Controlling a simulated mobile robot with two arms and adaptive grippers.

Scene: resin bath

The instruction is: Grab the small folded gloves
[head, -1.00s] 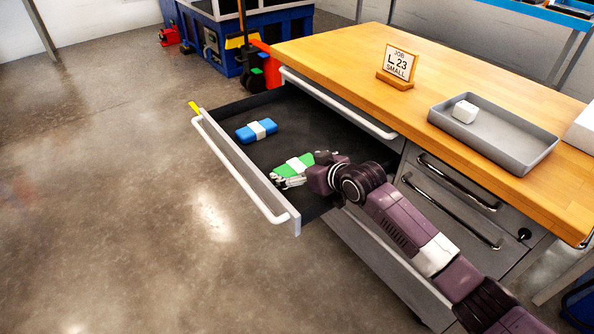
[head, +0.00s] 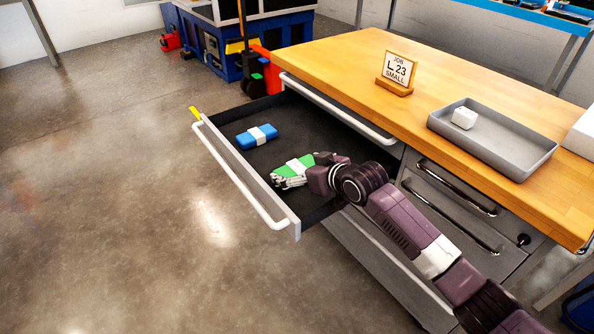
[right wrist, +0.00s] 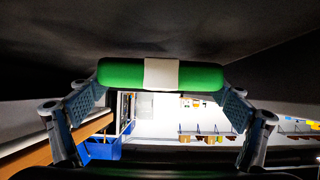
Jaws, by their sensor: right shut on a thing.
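A green folded bundle with a white band (head: 300,166), apparently folded gloves, is inside the open drawer (head: 283,208), near its front wall. My right gripper (head: 300,170) is shut on it. In the right wrist view the green bundle (right wrist: 162,75) spans between the two finger pads, one at each end. A blue folded bundle with a white band (head: 257,136) lies flat on the dark drawer floor, farther back and apart from the gripper. A sign (head: 398,70) on the wooden top reads JOB L 23 SMALL. My left gripper is not in view.
A grey tray (head: 530,163) on the wooden worktop (head: 340,62) holds a small white object (head: 465,117). The drawer's walls and white front handle (head: 235,172) surround the bundles. Open floor (head: 110,200) lies to the left of the drawer.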

